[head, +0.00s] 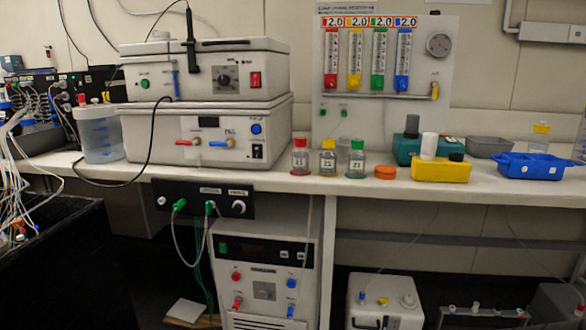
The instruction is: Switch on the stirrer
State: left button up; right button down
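Two white box-shaped devices are stacked on the bench at left in the head view. The upper device (185,95) has a green button (144,84), a black dial (224,78) and a red rocker switch (255,80). The lower device (165,125) has a small dark display (208,122), a red and a blue valve handle, a blue button (256,129) and a black rocker switch (257,152). No readable label shows which one is the stirrer, and I cannot tell the switch positions. Neither of my grippers is in view.
Small bottles with red (300,158), yellow (328,159) and green (357,160) caps stand right of the stack. A yellow box (441,171) and blue rack (530,168) stand farther right. A clear jar (100,138) stands left.

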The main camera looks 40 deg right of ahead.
aim_at(258, 154)
jog(key=z, duration=0.75)
